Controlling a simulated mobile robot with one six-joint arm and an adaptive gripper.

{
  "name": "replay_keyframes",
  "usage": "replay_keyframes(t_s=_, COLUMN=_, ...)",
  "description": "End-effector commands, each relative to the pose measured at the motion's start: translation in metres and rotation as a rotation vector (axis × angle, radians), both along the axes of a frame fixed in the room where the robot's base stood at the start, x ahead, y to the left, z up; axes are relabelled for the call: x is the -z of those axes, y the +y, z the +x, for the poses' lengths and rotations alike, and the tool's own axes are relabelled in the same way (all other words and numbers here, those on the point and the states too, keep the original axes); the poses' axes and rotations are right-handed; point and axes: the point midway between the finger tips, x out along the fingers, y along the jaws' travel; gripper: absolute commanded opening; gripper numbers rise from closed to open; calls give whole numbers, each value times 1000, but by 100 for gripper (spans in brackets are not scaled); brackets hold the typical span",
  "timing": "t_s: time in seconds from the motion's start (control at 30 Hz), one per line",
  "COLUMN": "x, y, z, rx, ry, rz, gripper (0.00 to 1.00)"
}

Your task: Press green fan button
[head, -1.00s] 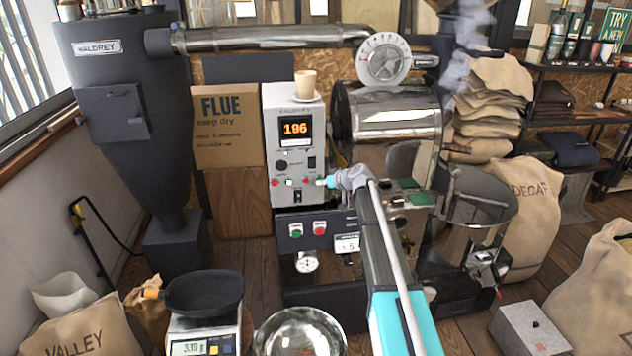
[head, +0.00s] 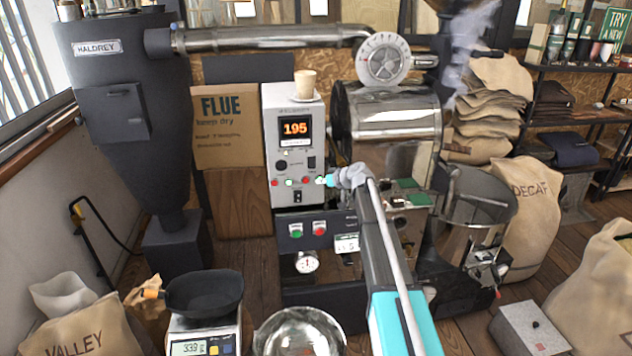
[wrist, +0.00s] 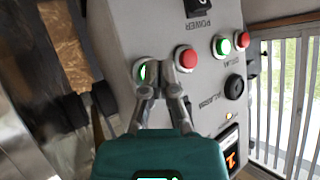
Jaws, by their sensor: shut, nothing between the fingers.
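The roaster's control panel (head: 295,150) is pale grey, with a row of red and green buttons below its display. My gripper (head: 326,181) is shut and empty at the right end of this row. In the wrist view, my gripper's closed fingertips (wrist: 163,70) are at the leftmost green button (wrist: 142,71), which looks lit and is partly covered by them. Whether they touch it or push it in, I cannot tell. A red button (wrist: 186,58) is just right of the fingertips. Another green button (wrist: 221,45) and red button (wrist: 241,39) are further right. I cannot read the fan label.
The panel's display (head: 295,129) reads 195. A paper cup (head: 305,83) stands on top of the panel. A lower dark panel has another green button (head: 296,230) and red button (head: 320,228). The steel drum (head: 387,110) is close on the right; a scale (head: 203,338) is in front.

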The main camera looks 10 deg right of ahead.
Motion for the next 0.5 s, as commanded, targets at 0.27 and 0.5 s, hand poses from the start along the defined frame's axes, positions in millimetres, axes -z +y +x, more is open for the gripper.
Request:
replay_keyframes(t_s=0.27, x=0, y=0, z=1, rx=0, ry=-1, rz=1, gripper=0)
replay_keyframes(t_s=0.5, x=0, y=0, z=-4, rx=0, ry=-1, rz=1, gripper=0)
